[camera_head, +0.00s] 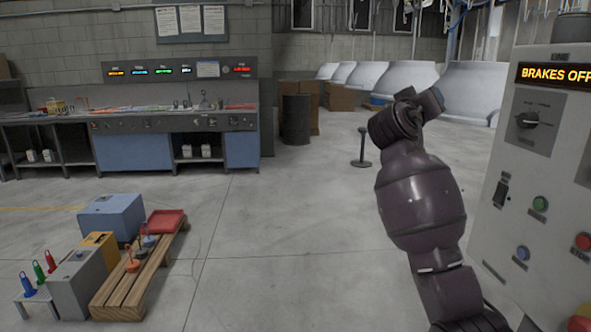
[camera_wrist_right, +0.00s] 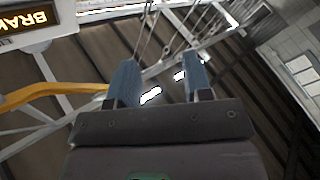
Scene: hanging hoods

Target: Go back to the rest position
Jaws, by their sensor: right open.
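My right arm rises in the right half of the head view, with its wrist and right gripper (camera_head: 432,102) at the top, raised beside the control panel. In the right wrist view my right gripper (camera_wrist_right: 160,82) shows two blue fingers standing apart with nothing between them. The fingers point up toward the ceiling beams. My left gripper is in neither view.
A grey control panel (camera_head: 541,165) reading "BRAKES OFF" stands close on the right. A workbench (camera_head: 130,125) lines the back wall. A stanchion (camera_head: 361,150) stands mid-floor.

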